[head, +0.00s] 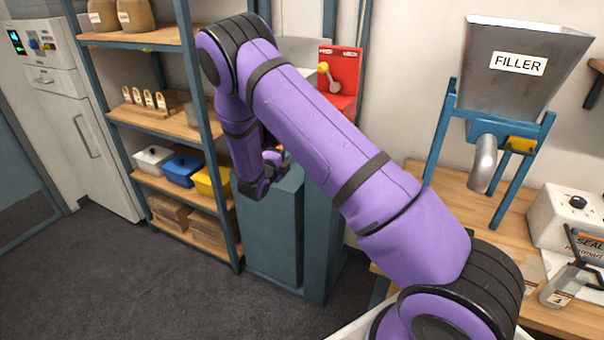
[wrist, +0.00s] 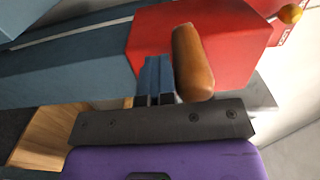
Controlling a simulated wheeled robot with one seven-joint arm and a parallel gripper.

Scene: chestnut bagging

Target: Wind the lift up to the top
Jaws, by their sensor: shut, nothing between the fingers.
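The lift is a teal cabinet (head: 273,235) beside the shelf, with a red housing (head: 345,72) at its top. A lever with a yellow knob (head: 323,68) stands on the housing's panel. The wrist view shows the red housing (wrist: 225,35) close up, with a brown wooden crank handle (wrist: 193,62) in front of it and the orange-yellow knob (wrist: 290,14) at the far right. My gripper (wrist: 157,64) is shut and empty, its fingers just left of the handle. I cannot tell whether they touch it. My arm hides part of the lift in the head view.
A shelf holding bins (head: 183,168) and boxes stands left of the lift. A bench (head: 460,195) on the right carries the filler hopper (head: 515,75) and a sealer (head: 570,215). The grey floor (head: 150,280) at front left is clear.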

